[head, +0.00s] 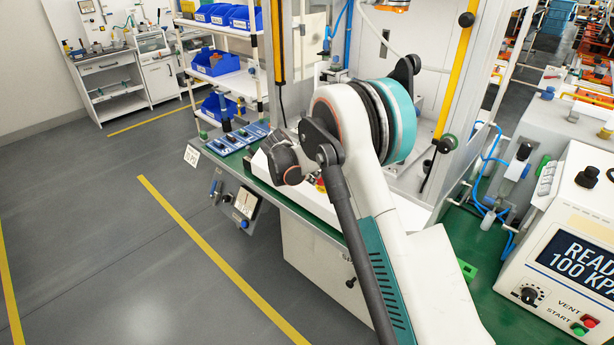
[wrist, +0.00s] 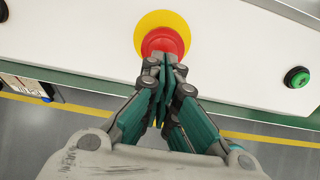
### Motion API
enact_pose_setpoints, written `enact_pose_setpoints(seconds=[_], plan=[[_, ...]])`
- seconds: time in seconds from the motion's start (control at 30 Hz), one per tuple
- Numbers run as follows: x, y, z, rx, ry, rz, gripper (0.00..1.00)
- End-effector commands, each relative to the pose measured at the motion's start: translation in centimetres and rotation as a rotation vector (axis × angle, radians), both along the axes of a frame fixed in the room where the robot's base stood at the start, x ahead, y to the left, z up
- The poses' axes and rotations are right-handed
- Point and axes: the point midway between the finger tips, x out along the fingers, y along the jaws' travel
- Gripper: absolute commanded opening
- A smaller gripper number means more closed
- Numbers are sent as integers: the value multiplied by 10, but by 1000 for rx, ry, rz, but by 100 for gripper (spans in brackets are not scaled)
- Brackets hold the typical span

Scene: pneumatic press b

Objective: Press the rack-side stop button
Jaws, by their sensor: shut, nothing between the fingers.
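A red mushroom-shaped stop button (wrist: 162,42) on a yellow ring (wrist: 163,18) sits on a white panel (wrist: 85,40) in the wrist view. My gripper (wrist: 165,62) is shut and empty, its fingertips overlapping the lower edge of the red cap. I cannot tell whether they touch it or stand just short of it. In the head view a small piece of red and yellow (head: 320,185) shows beside my arm; most of the button and my fingertips are hidden there.
A green button (wrist: 297,77) is on the panel's right in the wrist view. In the head view, a rack with blue bins (head: 215,62) stands behind, a labelled blue tray (head: 236,137) lies left of my wrist, and a control box (head: 570,230) stands right. The floor at left is clear.

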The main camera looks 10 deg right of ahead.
Motion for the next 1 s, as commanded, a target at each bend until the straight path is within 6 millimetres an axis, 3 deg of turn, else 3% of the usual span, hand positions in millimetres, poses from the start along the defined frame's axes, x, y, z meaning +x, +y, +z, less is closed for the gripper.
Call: enact_pose_setpoints(seconds=[0.13,0.57,0.77,1.0], plan=[[4,-6,-10,0,0,-1,0],[6,-8,-12,0,0,-1,0],[13,-18,-30,0,0,-1,0],[13,-19,-31,2,1,-2,0]])
